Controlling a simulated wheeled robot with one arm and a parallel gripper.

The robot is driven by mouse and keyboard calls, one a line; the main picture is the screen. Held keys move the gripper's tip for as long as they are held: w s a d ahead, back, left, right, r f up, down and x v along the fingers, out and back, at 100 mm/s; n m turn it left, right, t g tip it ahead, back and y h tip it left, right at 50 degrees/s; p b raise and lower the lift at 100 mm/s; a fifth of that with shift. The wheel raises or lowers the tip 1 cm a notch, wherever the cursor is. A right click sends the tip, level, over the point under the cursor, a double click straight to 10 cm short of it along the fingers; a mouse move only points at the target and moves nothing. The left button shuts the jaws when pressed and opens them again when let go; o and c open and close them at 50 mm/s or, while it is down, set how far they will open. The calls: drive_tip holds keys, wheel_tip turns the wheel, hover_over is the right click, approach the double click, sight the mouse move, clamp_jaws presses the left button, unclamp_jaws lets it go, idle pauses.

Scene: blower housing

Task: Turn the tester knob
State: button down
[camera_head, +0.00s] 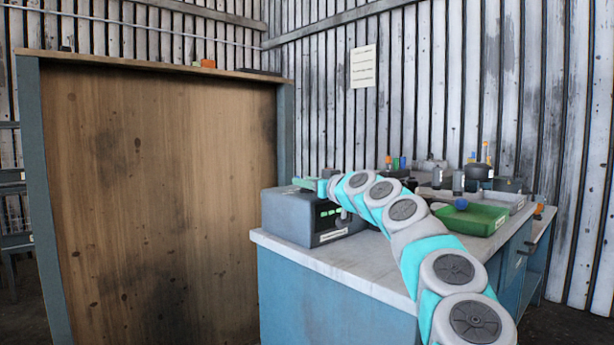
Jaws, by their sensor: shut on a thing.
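The tester is a dark grey box (290,215) on the near left end of the bench top. Its front face carries a dark panel with small green lit marks and a white label below. My arm reaches in from the lower right, and its wrist end is over the top right of the box.
The tester stands on a pale bench top (350,270) over a blue cabinet. A green tray (480,220) with a blue ball (461,204) lies to the right. Several bottles and tools stand behind my arm. A large wooden panel (160,190) fills the left.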

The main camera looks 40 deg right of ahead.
drive_tip(key=shift+r+n+y, duration=0.1)
drive_tip(key=shift+n+y, duration=0.3)
drive_tip(key=shift+y, duration=0.3)
drive_tip(key=shift+n+y+p, duration=0.3)
drive_tip(key=shift+y+p, duration=0.05)
drive_tip(key=shift+y, duration=0.05)
drive_tip(key=c, duration=0.5)
unclamp_jaws()
drive_tip(key=shift+s, duration=0.5)
drive_tip(key=shift+s+d+b, duration=0.15)
drive_tip(key=shift+s+b, duration=0.45)
drive_tip(key=shift+s, duration=1.1)
drive_tip(key=shift+s+d+b, duration=0.1)
drive_tip(key=shift+s+b, duration=0.5)
drive_tip(key=shift+s, duration=1.1)
